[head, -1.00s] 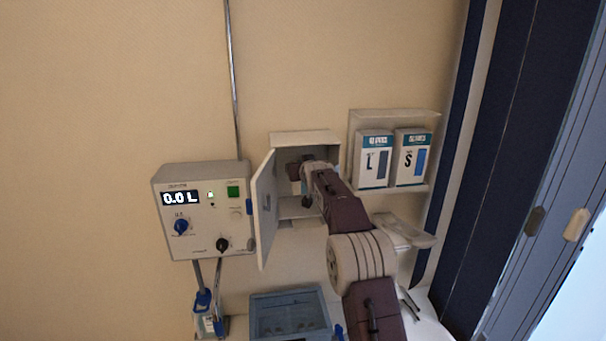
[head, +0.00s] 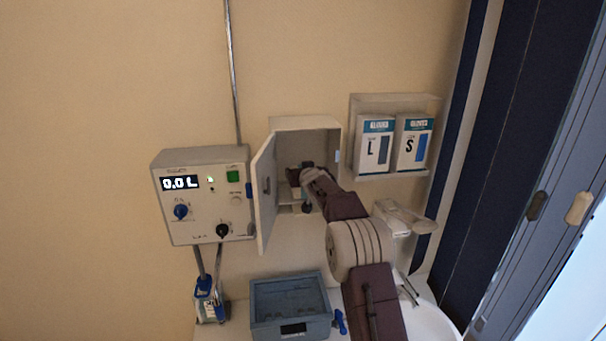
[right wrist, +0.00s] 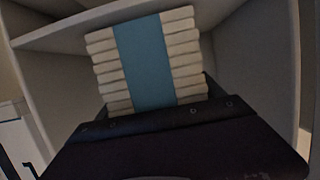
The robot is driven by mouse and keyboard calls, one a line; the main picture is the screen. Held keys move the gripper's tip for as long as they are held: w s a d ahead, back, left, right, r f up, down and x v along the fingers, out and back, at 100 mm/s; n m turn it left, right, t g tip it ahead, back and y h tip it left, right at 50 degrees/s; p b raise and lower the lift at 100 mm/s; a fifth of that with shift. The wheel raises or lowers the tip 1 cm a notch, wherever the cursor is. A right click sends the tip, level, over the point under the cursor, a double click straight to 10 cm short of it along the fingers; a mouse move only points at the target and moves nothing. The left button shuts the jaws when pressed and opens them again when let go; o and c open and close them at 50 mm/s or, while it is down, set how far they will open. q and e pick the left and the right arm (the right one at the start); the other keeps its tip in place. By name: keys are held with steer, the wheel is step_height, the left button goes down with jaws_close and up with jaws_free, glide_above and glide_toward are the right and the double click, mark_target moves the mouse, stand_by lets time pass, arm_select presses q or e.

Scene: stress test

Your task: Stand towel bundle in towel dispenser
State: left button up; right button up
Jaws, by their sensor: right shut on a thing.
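The towel dispenser (head: 307,124) is a pale wall cabinet with its door (head: 265,195) swung open to the left. My right arm reaches into it from the lower right. My right gripper (head: 299,178) is inside the cabinet, in its lower middle part. In the right wrist view the towel bundle (right wrist: 147,62) is a stack of white folded layers with a blue band. My right gripper (right wrist: 155,108) is shut on its near end. The bundle is between the cabinet walls, close to a shelf edge (right wrist: 75,27). Whether its base touches anything is hidden. My left gripper is out of view.
A control box (head: 205,195) with a 0.0 L display hangs left of the open door. A glove box holder (head: 394,101) hangs on the right. Below are a grey-blue bin (head: 290,301) and a blue-topped bottle (head: 208,302). A dark curtain-like panel (head: 500,150) stands far right.

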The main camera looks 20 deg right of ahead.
steer(key=shift+f, duration=0.15)
steer(key=o, duration=1.5)
steer(key=shift+s, duration=0.1)
steer(key=shift+r, duration=0.3)
steer(key=b+v, duration=0.3)
steer(key=shift+s+f, duration=0.2)
steer(key=shift+f, duration=0.05)
steer(key=b+v, duration=0.2)
steer(key=v, duration=0.6)
steer(key=shift+s+r, duration=0.25)
steer(key=shift+r, duration=0.15)
steer(key=shift+a, duration=0.1)
